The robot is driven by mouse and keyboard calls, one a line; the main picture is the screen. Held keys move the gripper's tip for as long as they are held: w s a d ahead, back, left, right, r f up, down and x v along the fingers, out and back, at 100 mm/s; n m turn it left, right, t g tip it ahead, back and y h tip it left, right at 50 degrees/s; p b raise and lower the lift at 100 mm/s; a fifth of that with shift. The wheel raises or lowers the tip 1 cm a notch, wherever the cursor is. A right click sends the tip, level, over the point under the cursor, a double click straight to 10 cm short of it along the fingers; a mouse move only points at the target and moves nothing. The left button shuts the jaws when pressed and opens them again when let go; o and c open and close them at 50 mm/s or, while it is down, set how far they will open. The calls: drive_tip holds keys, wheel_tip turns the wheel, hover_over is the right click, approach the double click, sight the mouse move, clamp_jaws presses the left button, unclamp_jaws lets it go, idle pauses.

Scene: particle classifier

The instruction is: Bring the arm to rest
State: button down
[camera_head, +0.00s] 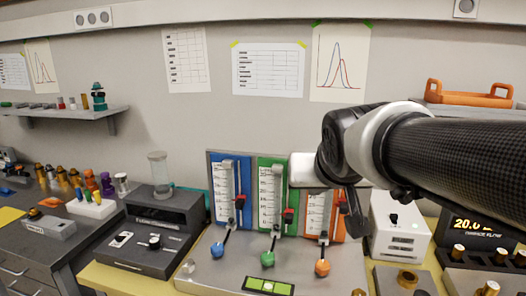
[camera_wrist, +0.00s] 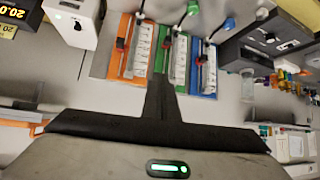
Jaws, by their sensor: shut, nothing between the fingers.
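My arm (camera_head: 455,150), with a black woven forearm, reaches in from the right in the head view. My gripper (camera_head: 354,225) points downward in front of the right side of the classifier panel and covers part of its orange scale (camera_head: 318,212). In the wrist view my gripper (camera_wrist: 158,85) shows as a dark narrow finger pair, closed together and holding nothing. It appears apart from the panel; the exact gap is hard to tell.
The panel has a blue scale (camera_head: 230,190) and a green scale (camera_head: 270,200), with red sliders and coloured lever knobs below. A white box (camera_head: 398,232) and a display (camera_head: 482,230) stand right. An orange tray (camera_head: 468,93) sits on a shelf. A dark device (camera_head: 160,225) stands left.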

drive_tip(key=s+d+f+g+b, duration=0.1)
drive_tip(key=s+d+f+g, duration=0.1)
drive_tip(key=s+f, duration=0.55)
drive_tip(key=s+d+f+g, duration=0.2)
drive_tip(key=s+f, duration=0.2)
drive_tip(key=s, duration=0.6)
wheel_tip(320, 180, up, 17)
drive_tip(key=p, duration=1.7)
drive_tip(key=shift+s+a, duration=0.25)
drive_tip(key=shift+s, duration=0.1)
